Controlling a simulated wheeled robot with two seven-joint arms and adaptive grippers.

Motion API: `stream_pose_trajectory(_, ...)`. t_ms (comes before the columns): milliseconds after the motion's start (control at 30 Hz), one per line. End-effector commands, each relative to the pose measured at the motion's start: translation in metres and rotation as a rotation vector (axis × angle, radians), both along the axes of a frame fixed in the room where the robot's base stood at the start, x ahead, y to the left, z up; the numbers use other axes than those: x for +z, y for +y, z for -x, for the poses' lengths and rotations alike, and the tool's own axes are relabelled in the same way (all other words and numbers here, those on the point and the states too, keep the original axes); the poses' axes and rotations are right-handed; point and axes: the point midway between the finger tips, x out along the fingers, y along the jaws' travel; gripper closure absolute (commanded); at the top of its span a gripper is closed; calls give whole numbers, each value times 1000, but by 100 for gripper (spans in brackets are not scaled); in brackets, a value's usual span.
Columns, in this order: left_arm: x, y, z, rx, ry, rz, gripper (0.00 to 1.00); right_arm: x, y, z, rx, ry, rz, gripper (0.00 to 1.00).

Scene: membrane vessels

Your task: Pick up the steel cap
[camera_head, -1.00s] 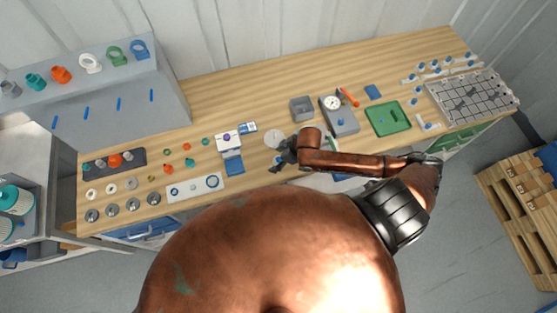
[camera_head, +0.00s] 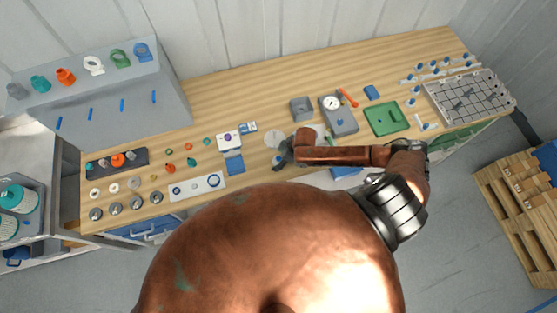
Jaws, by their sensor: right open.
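Several round steel-grey pieces stand in a row at the front left of the wooden bench; one (camera_head: 115,208) may be the steel cap, but they are too small to tell apart. A small grey piece (camera_head: 102,162) also sits on the dark tray at the left. My right gripper (camera_head: 280,159) is over the middle of the bench, well to the right of the row, open, with nothing visible in it. Its fingers are small and partly merged with the dark wrist. My left gripper is not in view.
Left of centre are small coloured fittings (camera_head: 169,167) and a white plate with blue rings (camera_head: 197,186). A grey stepped block (camera_head: 150,85) stands behind them. A gauge unit (camera_head: 338,115), green tray (camera_head: 385,118) and grid plate (camera_head: 468,97) lie to the right. The back middle is clear.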

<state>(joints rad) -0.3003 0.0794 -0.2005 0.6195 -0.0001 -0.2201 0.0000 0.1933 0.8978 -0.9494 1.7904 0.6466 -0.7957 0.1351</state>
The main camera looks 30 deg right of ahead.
Motion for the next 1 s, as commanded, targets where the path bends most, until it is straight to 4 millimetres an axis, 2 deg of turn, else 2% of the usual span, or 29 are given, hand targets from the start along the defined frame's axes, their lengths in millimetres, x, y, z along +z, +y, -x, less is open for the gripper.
stream_pose_trajectory(233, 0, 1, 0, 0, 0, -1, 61, -1, 0, 0, 1, 0, 0, 38)
stream_pose_trajectory(900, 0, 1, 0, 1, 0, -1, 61, -1, 0, 0, 1, 0, 0, 84)
stream_pose_trajectory(1000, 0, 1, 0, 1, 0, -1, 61, 0, 0, 0, 1, -1, 0, 87)
